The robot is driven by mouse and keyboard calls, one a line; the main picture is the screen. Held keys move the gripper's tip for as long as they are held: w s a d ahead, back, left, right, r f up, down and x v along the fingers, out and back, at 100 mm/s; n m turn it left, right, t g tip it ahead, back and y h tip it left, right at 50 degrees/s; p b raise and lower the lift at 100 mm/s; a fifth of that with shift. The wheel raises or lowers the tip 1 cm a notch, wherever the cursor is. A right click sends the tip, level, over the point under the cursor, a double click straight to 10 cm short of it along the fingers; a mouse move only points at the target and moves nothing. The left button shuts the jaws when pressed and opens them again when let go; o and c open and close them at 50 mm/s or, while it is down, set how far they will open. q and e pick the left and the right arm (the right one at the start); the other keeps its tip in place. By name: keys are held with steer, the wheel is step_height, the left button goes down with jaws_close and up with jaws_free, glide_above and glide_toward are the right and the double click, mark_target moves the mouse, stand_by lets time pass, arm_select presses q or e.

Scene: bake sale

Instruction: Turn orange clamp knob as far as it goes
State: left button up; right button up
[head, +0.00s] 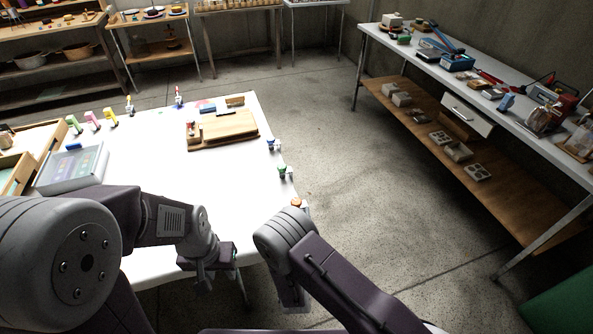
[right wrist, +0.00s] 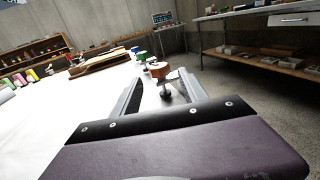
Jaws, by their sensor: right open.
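The orange clamp knob (head: 297,203) shows at the right edge of the white table (head: 170,165), just beyond my right arm in the head view. In the right wrist view the orange knob (right wrist: 158,70) sits on top of its clamp, ahead of and between the fingers of my right gripper (right wrist: 161,84). That gripper is open, with a finger on each side; contact with the knob cannot be seen. In the head view my right arm hides most of that gripper. My left gripper (head: 207,268) hangs near the table's front edge, away from the knob; its finger gap is unclear.
A green clamp (head: 282,170) and a blue clamp (head: 271,145) sit farther along the same edge. A wooden board (head: 232,125) lies toward the table's back. A grey tablet-like panel (head: 72,168) is at left. Floor between this table and the right-hand bench is open.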

mark_target(296, 198)
steer(key=shift+s+r, duration=0.1)
steer(key=shift+s, duration=0.1)
steer(key=shift+s+r, duration=0.1)
steer(key=shift+r, duration=0.45)
steer(key=w, duration=0.7)
steer(key=shift+w+d+f+b, duration=0.1)
steer(key=shift+f+b, duration=0.2)
steer(key=shift+f, duration=0.05)
steer(key=shift+w+r, duration=0.15)
steer(key=shift+w, duration=0.2)
arm_select(q)
steer(key=shift+s, duration=0.75)
arm_select(e)
steer(key=shift+w, duration=0.15)
jaws_close()
